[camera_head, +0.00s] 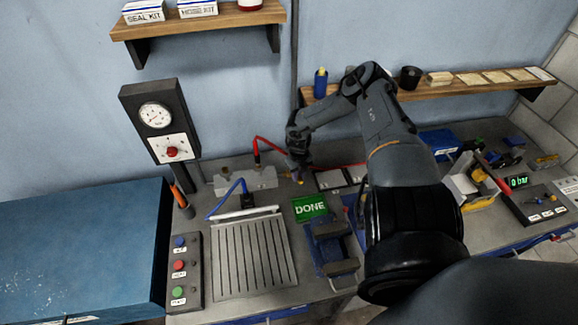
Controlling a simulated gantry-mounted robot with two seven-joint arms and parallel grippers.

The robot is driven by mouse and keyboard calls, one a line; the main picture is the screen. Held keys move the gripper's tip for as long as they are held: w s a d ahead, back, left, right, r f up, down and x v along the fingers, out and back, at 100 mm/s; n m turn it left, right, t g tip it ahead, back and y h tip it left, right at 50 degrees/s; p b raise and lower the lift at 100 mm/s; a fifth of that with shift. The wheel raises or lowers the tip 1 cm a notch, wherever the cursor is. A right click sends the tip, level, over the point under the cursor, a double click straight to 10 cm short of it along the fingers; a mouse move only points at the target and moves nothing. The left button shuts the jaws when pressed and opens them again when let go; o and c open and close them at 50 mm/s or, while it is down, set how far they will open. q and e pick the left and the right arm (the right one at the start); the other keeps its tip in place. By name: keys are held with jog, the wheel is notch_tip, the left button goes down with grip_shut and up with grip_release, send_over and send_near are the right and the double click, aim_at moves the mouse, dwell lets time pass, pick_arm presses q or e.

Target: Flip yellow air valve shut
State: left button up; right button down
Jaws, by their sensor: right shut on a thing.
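A small yellow valve handle (300,182) shows at the back of the bench, just right of a grey manifold block (246,180). My right gripper (297,173) points down over it and is shut on it; the fingers hide most of the handle, so its angle cannot be told. A red hose (270,142) runs from the manifold behind the gripper, and a blue hose (226,194) runs down on its left. My left gripper is not in view.
A green DONE sign (310,207) and a blue vise (330,250) stand in front of the gripper. A grooved plate (252,258), a button box (184,272) and a gauge panel (158,122) are left. A wall shelf (450,87) runs behind my right arm. A display reads 0 bar (517,182).

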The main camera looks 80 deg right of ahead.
jog(key=shift+w+a+r+m+p, duration=0.15)
jog(key=shift+w+a+m+p, duration=0.2)
jog(key=shift+m, duration=0.35)
jog(key=shift+w+a+m, duration=0.1)
jog(key=shift+w+m, duration=0.35)
jog(key=shift+m, duration=0.35)
jog(key=c, duration=1)
grip_release()
